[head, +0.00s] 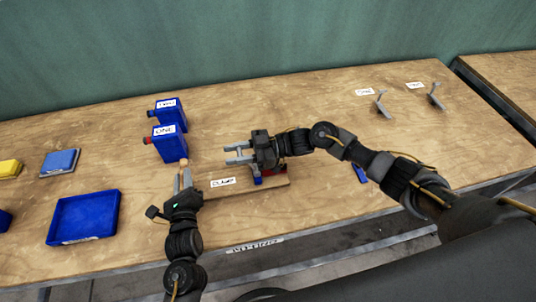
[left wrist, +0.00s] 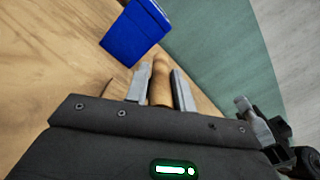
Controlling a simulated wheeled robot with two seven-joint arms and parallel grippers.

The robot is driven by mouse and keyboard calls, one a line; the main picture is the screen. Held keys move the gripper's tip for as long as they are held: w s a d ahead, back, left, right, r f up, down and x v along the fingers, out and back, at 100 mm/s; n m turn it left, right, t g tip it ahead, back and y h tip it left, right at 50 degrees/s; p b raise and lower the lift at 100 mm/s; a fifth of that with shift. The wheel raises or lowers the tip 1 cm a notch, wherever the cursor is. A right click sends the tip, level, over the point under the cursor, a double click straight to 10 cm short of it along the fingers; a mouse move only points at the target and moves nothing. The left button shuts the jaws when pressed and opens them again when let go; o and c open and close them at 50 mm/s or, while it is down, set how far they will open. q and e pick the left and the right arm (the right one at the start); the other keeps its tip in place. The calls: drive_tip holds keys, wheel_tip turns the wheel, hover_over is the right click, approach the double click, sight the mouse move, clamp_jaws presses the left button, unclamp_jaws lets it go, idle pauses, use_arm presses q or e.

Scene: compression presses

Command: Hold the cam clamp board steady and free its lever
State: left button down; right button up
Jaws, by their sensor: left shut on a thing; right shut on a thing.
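The cam clamp board (head: 235,188) is a flat wooden strip with a white label, lying near the table's front edge. A wooden post (left wrist: 161,84) stands at its left end. My left gripper (head: 183,178) is shut on this post; the left wrist view shows it between the two fingers. Red and blue clamp parts (head: 268,176) show at the board's right end, partly covered by my right gripper (head: 238,154). The right gripper lies above the board, its fingers pointing left and shut on a part of the clamp, apparently the lever, which is mostly hidden.
Two blue presses (head: 168,143) stand behind my left gripper, one labelled ONE. Two grey brackets (head: 382,104) stand at the back right. The table's middle back is clear.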

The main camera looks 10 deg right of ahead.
use_arm(q)
drive_tip(key=shift+d+f, duration=0.2)
use_arm(e)
drive_tip(key=shift+s+a+f, duration=0.1)
drive_tip(key=shift+a+f, duration=0.3)
use_arm(q)
drive_tip(key=shift+a, duration=0.1)
use_arm(e)
drive_tip(key=o, duration=1.2)
drive_tip(key=shift+c, duration=0.2)
drive_tip(key=shift+r, duration=0.1)
drive_tip(key=shift+d, duration=0.15)
drive_tip(key=d, duration=1.2)
use_arm(q)
drive_tip(key=c, duration=1.1)
unclamp_jaws()
drive_tip(key=shift+a, duration=0.1)
use_arm(e)
drive_tip(key=shift+a, duration=0.1)
